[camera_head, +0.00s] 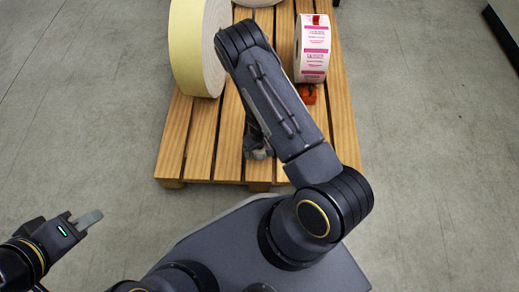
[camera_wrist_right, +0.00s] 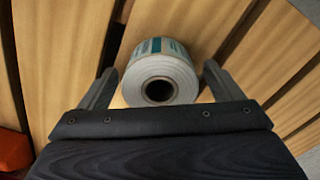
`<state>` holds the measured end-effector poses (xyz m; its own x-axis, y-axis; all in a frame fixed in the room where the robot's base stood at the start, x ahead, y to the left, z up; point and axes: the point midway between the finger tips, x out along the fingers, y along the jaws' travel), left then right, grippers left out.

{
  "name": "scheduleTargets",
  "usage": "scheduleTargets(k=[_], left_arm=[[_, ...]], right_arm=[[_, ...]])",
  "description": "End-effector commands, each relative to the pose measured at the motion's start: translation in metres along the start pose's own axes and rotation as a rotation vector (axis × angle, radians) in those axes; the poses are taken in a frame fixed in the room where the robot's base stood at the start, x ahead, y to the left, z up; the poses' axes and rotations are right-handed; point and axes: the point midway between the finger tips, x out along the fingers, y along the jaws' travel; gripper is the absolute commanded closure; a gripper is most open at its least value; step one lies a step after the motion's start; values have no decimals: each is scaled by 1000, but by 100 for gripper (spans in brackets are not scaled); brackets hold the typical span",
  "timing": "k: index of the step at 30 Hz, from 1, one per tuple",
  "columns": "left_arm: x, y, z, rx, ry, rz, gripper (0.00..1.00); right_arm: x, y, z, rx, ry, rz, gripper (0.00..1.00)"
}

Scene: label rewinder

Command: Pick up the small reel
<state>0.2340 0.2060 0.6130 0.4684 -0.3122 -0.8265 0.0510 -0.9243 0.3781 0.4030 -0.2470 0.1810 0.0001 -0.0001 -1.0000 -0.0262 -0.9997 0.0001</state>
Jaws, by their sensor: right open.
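The small reel (camera_wrist_right: 160,75) is white with a teal-marked label and a dark core hole. In the right wrist view it lies on the wooden slats, between the two fingers of my right gripper (camera_wrist_right: 160,88). The fingers are open, one on each side, with a gap to the reel. In the head view my right arm hides the small reel, and my right gripper (camera_head: 258,152) points down at the pallet. My left gripper (camera_head: 88,219) is off to the lower left, away from the pallet; its finger opening cannot be made out.
The wooden pallet (camera_head: 174,140) stands on a grey floor. A large yellow-sided roll (camera_head: 186,48) stands at its left, a pink-and-white label roll (camera_head: 314,48) at its right with orange pieces (camera_head: 307,94) beside it. Another white roll shows at the back.

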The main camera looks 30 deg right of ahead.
Motion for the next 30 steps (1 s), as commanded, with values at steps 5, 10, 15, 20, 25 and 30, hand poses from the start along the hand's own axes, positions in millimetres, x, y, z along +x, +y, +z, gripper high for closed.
scheduleTargets(k=[5, 10, 15, 20, 25, 30], left_arm=[[0, 0, 0, 0, 0, 0, 69], [0, 0, 0, 0, 0, 0, 69], [0, 0, 0, 0, 0, 0, 69], [-1, 0, 0, 0, 0, 0, 69], [-6, 3, -3, 0, 0, 0, 69], [-19, 8, -9, 0, 0, 0, 69]], right_arm=[[0, 0, 0, 0, 0, 0, 34], [0, 0, 0, 0, 0, 0, 57], [0, 0, 0, 0, 0, 0, 65], [-2, 0, 0, 0, 1, 0, 65], [-15, 0, -1, 0, 2, 0, 65], [-43, 6, -1, 3, 4, 1, 65]])
